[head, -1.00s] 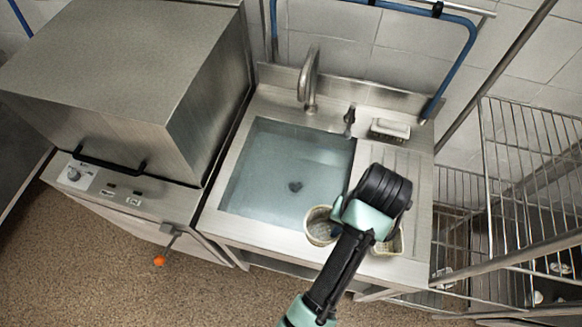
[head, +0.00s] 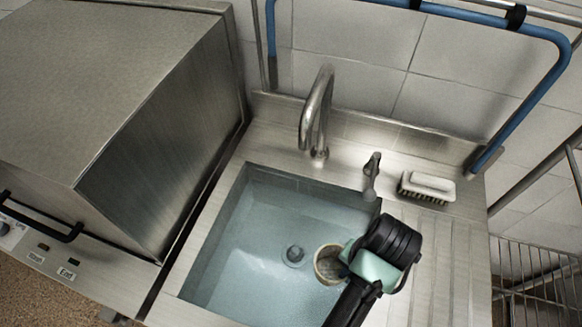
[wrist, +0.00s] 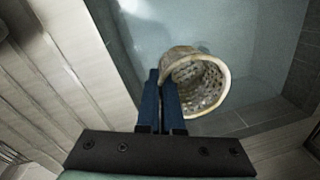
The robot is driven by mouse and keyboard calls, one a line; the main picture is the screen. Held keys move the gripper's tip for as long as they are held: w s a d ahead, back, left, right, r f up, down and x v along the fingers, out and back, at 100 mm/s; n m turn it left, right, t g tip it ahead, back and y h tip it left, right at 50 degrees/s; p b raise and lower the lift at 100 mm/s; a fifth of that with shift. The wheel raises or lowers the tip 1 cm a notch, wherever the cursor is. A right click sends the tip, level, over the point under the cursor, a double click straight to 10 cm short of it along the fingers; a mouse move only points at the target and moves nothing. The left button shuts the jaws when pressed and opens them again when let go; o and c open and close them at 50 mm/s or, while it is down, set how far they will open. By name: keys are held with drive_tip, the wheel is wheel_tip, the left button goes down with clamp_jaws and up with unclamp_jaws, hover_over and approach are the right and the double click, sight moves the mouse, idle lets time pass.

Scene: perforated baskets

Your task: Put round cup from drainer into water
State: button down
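The round cup (head: 322,250), a cream perforated basket with a pale rim, is over the water (head: 235,262) in the sink, right of the drain. My gripper (head: 343,258) reaches in from the right. In the wrist view, its two dark blue fingers (wrist: 162,92) are close together on the near wall of the cup (wrist: 218,66), which is tilted with its mouth towards the camera and looks empty. I cannot tell whether its bottom touches the water. The ribbed drainer (head: 436,265) is right of the sink, partly hidden by my arm.
A curved faucet (head: 318,115) and a small tap (head: 371,178) stand behind the sink. A brush (head: 428,187) lies at the back of the drainer. A large steel machine (head: 110,90) is at the left, a wire rack (head: 535,275) at the right.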

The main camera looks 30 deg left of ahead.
drive_tip(key=s+a+f+m+t, duration=0.1)
drive_tip(key=s+a+f+m, duration=0.45)
drive_tip(key=a, duration=0.35)
drive_tip(key=s+a+f+m, duration=0.4)
drive_tip(key=s+a+m, duration=0.25)
drive_tip(key=a, duration=0.35)
drive_tip(key=shift+h, duration=0.4)
drive_tip(key=f, duration=0.3)
drive_tip(key=f+b, duration=0.1)
drive_tip(key=f, duration=0.2)
drive_tip(key=f+b, duration=0.1)
drive_tip(key=f, duration=0.3)
drive_tip(key=shift+w+d+f, duration=0.1)
drive_tip(key=shift+d, duration=0.15)
drive_tip(key=shift+f, duration=0.2)
drive_tip(key=c, duration=1.1)
unclamp_jaws()
drive_tip(key=shift+r, duration=0.1)
drive_tip(key=shift+o, duration=0.2)
drive_tip(key=shift+r, duration=0.1)
wheel_tip(320, 180, up, 12)
drive_tip(key=s+p, duration=0.1)
drive_tip(key=p, duration=0.1)
drive_tip(key=shift+d, duration=0.25)
